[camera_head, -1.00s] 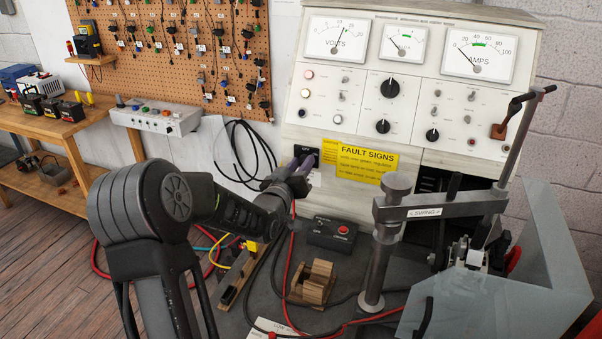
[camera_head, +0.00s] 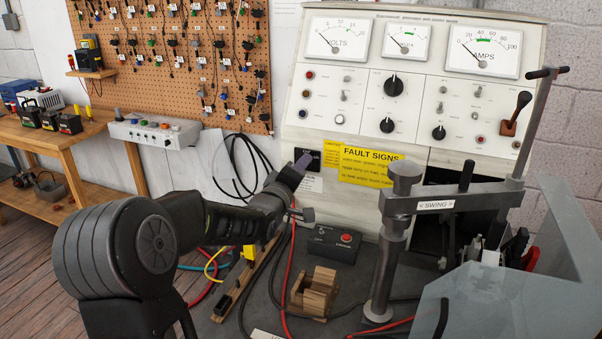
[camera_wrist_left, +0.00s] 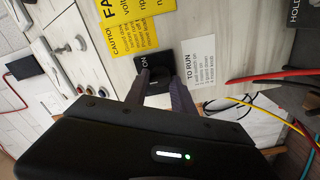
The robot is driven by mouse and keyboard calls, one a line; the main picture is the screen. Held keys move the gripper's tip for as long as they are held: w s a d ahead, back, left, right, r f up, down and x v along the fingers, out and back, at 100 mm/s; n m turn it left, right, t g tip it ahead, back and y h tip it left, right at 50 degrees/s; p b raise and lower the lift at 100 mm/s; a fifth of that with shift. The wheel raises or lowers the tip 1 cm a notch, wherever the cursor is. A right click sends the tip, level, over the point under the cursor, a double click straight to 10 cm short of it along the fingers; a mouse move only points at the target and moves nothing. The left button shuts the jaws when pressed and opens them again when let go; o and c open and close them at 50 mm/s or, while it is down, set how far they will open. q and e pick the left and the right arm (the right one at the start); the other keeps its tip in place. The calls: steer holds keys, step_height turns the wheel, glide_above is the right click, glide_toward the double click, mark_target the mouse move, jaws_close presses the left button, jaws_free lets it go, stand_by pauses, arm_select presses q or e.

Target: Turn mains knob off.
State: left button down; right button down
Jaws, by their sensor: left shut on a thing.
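The mains switch plate (camera_head: 315,163) is a small black panel low on the left of the white test bench front. In the left wrist view the black plate (camera_wrist_left: 148,58) carries an "ON" mark. My left gripper (camera_head: 302,162) reaches it from the left, its purplish fingers against the plate. In the left wrist view the two fingers (camera_wrist_left: 158,82) close around the knob, which they and the gripper body mostly hide. The knob's exact pointing direction cannot be seen. The volts meter (camera_head: 338,40) needle rests at the low end. My right gripper is out of view.
A yellow fault signs label (camera_head: 372,166) is right of the switch. Below stand a black box with a red button (camera_head: 335,243), a wooden block (camera_head: 315,290) and the metal swing arm (camera_head: 440,203). Cables hang beside my left arm.

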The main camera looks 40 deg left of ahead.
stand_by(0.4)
arm_select(q)
steer(key=c, duration=1.1)
jaws_free()
steer(key=b+v, duration=0.1)
steer(key=v, duration=0.6)
steer(key=shift+s+d, duration=0.1)
steer(key=shift+s, duration=0.25)
steer(key=shift+s, duration=0.1)
